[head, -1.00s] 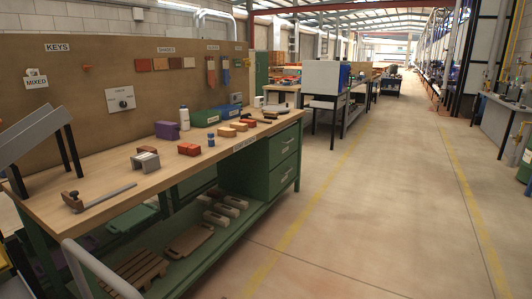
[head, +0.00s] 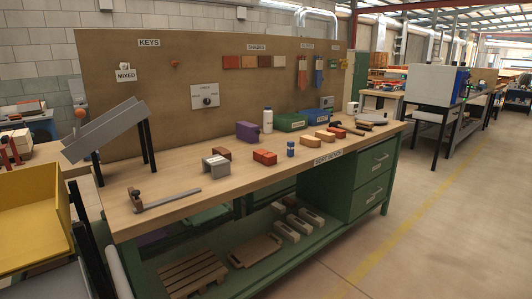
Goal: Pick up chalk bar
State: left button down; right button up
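Three pale, whitish bars with dark openings lie in a row on the green lower shelf of the workbench; the nearest pale bar (head: 287,232) is at the left, then the middle bar (head: 299,224) and the far bar (head: 312,217). They are the closest match to a chalk bar, but I cannot tell for sure which one is meant. A light grey channel-shaped block (head: 216,166) stands on the wooden bench top. Neither of my grippers is in view.
The workbench (head: 165,216) also carries red bricks (head: 265,157), a purple box (head: 247,131), green bins (head: 291,122) and a hand tool (head: 165,199). A yellow bin (head: 30,205) stands at the left. A wooden slatted pallet (head: 193,272) lies on the shelf. The floor (head: 440,240) at right is open.

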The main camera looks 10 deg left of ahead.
aim_at(290, 145)
jog(key=i+l+u, duration=0.4)
jog(key=i+l, duration=0.2)
jog(key=i+l+u, duration=0.2)
jog(key=l, duration=0.35)
jog(key=i+l+u, duration=0.2)
jog(key=l, duration=0.25)
jog(key=i+l+u, duration=0.2)
jog(key=l, duration=0.3)
jog(key=i+l+u, duration=0.2)
jog(key=l, duration=0.35)
jog(key=i+l+u, duration=0.2)
jog(key=l, duration=0.35)
jog(key=i+l+u, duration=0.2)
jog(key=l, duration=0.4)
jog(key=k+j, duration=0.05)
jog(key=k, duration=0.05)
